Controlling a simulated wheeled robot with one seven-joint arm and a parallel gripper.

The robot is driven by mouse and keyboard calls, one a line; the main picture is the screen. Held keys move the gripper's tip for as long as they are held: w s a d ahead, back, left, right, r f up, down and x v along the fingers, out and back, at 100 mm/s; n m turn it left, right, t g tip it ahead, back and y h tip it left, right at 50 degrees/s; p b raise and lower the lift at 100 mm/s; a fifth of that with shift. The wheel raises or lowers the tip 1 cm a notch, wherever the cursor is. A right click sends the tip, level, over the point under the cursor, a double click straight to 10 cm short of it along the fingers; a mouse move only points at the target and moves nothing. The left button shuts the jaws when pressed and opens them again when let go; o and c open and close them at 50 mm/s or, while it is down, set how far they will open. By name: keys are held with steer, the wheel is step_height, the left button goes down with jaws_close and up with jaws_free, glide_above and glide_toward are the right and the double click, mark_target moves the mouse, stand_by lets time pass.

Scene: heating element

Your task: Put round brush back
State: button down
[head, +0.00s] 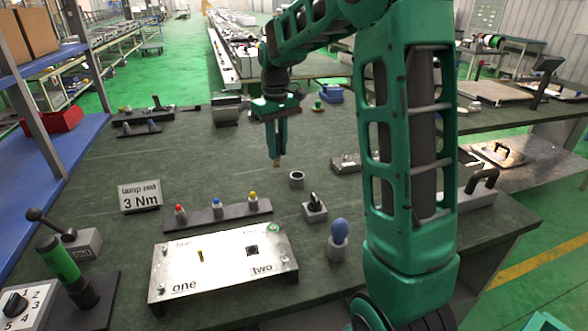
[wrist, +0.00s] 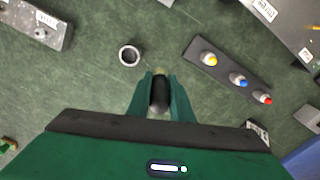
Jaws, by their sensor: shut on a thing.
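My gripper (head: 277,150) points down above the middle of the table, its fingers closed on the round brush (head: 276,162). Only the brush's brownish tip shows below the fingers in the head view. In the wrist view, my gripper (wrist: 161,92) has the brush's dark rounded body (wrist: 160,93) between its fingers. A small grey open ring-shaped holder (head: 296,179) stands on the table just right of and nearer than the brush. It looks empty in the wrist view (wrist: 129,54), ahead and left of the fingers, apart from the brush.
A dark rack (head: 232,215) holds red, blue and yellow tipped pieces. A grey block with a black knob (head: 314,208) and a blue-topped piece (head: 339,232) stand right of it. A metal panel box (head: 222,264) lies in front. The table (head: 215,160) around the gripper is clear.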

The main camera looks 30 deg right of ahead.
steer(key=shift+d+f, duration=1.85)
steer(key=shift+f, duration=0.3)
steer(key=shift+d+f, duration=1.8)
steer(key=shift+f, duration=0.3)
steer(key=c, duration=1.6)
jaws_free()
steer(key=shift+f, duration=0.1)
step_height(320, 180, up, 12)
steer(key=shift+r, duration=0.15)
steer(key=shift+s, duration=0.1)
